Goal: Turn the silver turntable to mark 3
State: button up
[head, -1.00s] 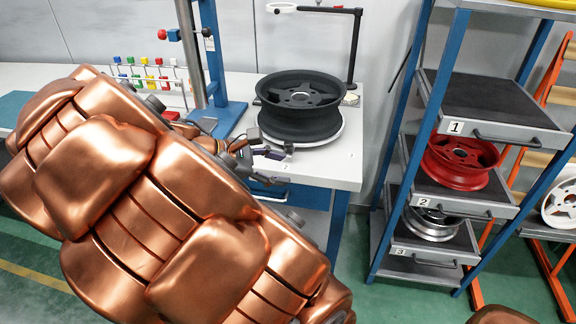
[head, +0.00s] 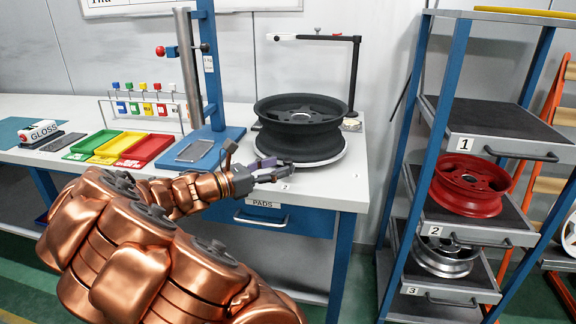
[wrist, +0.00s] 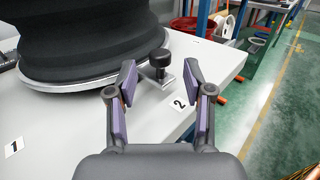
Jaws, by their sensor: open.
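The silver turntable (head: 297,160) lies on the white bench under a dark wheel (head: 300,120). Its rim also shows in the wrist view (wrist: 78,86), where a silver tab with a black knob (wrist: 160,64) sticks out from it. My gripper (wrist: 160,78) is open, its purple-padded fingers pointing at the knob, which appears between the fingertips; I cannot tell whether they touch it. The knob stands near the mark 2 label (wrist: 180,103). The mark 1 label (wrist: 14,147) is at the left. In the head view my gripper (head: 280,172) is at the turntable's front edge.
A small label (head: 357,176), too small to read, lies right of the turntable. A black stand (head: 354,75) rises behind the wheel and a blue post (head: 210,65) stands to the left. Colored trays (head: 105,145) lie farther left. A shelf rack (head: 440,120) with wheels stands right.

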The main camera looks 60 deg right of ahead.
aim_at(288, 163)
jog(key=shift+x, duration=2.1)
grip_shut()
